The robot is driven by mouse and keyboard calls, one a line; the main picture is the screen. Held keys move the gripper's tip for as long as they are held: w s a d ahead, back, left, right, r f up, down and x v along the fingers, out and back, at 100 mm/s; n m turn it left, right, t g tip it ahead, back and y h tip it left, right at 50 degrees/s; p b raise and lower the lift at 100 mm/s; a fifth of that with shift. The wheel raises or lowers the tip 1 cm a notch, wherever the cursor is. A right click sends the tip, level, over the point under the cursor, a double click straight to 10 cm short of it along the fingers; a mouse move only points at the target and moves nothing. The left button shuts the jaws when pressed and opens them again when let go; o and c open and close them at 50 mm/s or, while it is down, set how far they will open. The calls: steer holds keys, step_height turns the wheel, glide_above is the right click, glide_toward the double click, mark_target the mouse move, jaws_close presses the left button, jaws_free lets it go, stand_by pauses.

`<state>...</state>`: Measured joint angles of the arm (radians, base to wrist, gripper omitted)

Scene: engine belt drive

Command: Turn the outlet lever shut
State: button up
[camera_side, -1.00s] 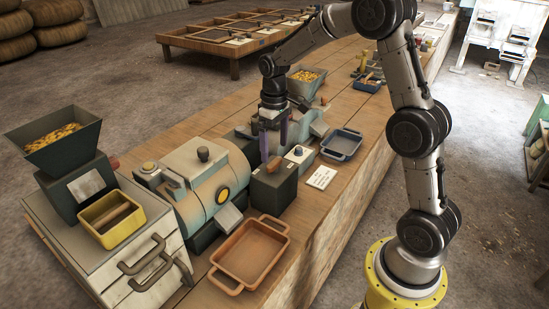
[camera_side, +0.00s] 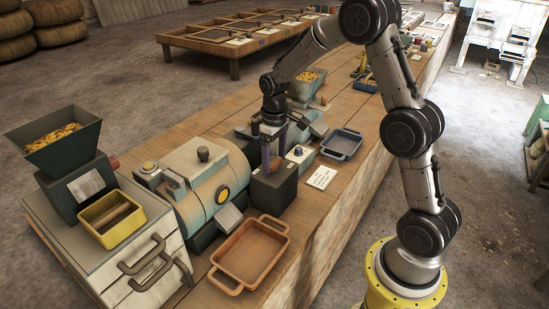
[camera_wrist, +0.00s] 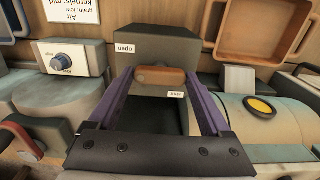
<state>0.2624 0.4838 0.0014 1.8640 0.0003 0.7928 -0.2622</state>
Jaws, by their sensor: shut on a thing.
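The outlet lever (camera_wrist: 160,76) is a short orange-brown handle on a dark box (camera_side: 274,189); the box also shows in the wrist view (camera_wrist: 152,45). In the wrist view the lever lies crosswise, between an "open" label (camera_wrist: 124,48) at its upper left and a "shut" label (camera_wrist: 175,94) at its lower right. My gripper (camera_wrist: 160,78) has two purple fingers, one at each end of the lever, shut on it. In the side view my gripper (camera_side: 270,168) is down at the box top and mostly hides the lever.
A drum machine (camera_side: 207,185) with a yellow button stands left of the box. An empty orange tray (camera_side: 226,282) sits in front. A knob unit (camera_side: 299,154), a blue tray (camera_side: 341,145) and a white card (camera_side: 321,177) are to the right.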

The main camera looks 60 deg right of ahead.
steer(key=shift+c, duration=1.2)
steer(key=shift+n, duration=0.3)
steer(key=n, duration=0.8)
steer(key=shift+r, duration=0.1)
steer(key=n, duration=0.4)
steer(key=shift+n, duration=0.3)
steer(key=n, duration=0.4)
steer(key=shift+n, duration=0.3)
steer(key=o, duration=1.2)
steer(key=shift+c, duration=0.2)
